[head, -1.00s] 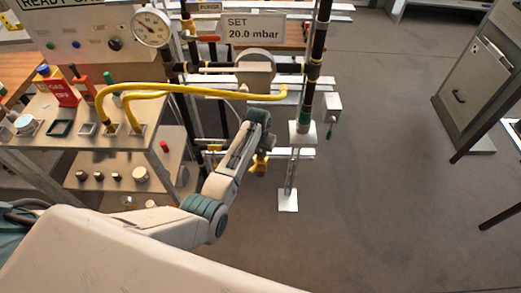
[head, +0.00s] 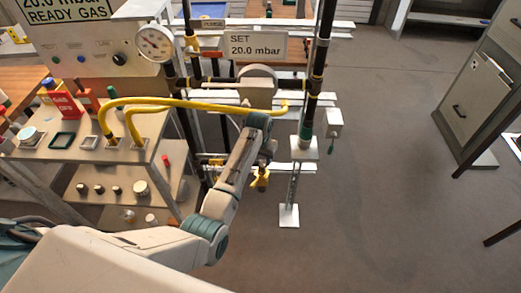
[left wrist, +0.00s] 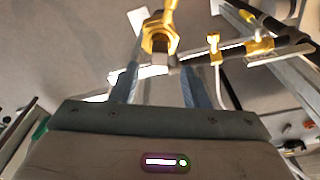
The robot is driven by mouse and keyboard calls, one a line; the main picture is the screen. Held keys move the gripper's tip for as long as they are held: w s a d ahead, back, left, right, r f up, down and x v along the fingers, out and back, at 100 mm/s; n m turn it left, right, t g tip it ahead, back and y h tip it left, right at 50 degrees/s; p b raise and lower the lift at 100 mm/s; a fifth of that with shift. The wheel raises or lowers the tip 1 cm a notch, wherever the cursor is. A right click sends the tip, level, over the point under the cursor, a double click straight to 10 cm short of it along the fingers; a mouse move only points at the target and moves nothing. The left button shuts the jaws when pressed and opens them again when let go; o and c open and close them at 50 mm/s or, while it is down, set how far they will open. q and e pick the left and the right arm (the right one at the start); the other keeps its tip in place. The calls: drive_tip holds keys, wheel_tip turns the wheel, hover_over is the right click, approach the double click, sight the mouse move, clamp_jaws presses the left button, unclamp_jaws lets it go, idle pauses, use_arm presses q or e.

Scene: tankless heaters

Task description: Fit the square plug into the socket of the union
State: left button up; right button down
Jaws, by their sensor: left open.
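The brass union (left wrist: 157,38) hangs below the yellow pipe; in the head view its brass body (head: 260,180) shows just below my left wrist. A grey metal piece, apparently the square plug (left wrist: 158,63), is at the union's near end in the left wrist view. Whether it is seated in the socket, and how deep, I cannot tell. My left gripper (left wrist: 157,75) is open, its two blue-grey fingers on either side of the plug with gaps showing. In the head view its fingertips are hard to make out. My right gripper is not in view.
Dark pipes on a metal frame (head: 318,60) stand around my left wrist, with a yellow pipe (head: 190,104) just above it. A bench (head: 40,150) with fittings is at left. Clear floor (head: 390,180) lies at right, before a grey cabinet (head: 472,100).

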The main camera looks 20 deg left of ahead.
use_arm(q)
wheel_tip(320, 180, up, 6)
drive_tip(key=shift+s+r+b, duration=0.25)
drive_tip(key=shift+s+b, duration=0.05)
drive_tip(key=shift+s, duration=0.15)
drive_tip(key=s+a+f, duration=0.2)
drive_tip(key=s+f, duration=0.4)
drive_tip(key=f, duration=0.4)
drive_tip(key=s+a+f, duration=0.1)
drive_tip(key=s+f, duration=0.4)
drive_tip(key=f, duration=0.6)
drive_tip(key=s+a+f, duration=0.2)
drive_tip(key=s+f, duration=0.4)
drive_tip(key=f, duration=0.4)
drive_tip(key=s+a+f, duration=0.2)
drive_tip(key=s+f, duration=0.3)
drive_tip(key=s, duration=0.8)
drive_tip(key=s+a+f, duration=0.2)
drive_tip(key=s+f, duration=0.4)
drive_tip(key=s, duration=0.7)
drive_tip(key=s+a+f+y, duration=0.1)
drive_tip(key=s+f, duration=0.5)
drive_tip(key=s, duration=0.8)
drive_tip(key=shift+a+f+n, duration=0.15)
drive_tip(key=shift+a+n, duration=0.25)
drive_tip(key=shift+a, duration=0.5)
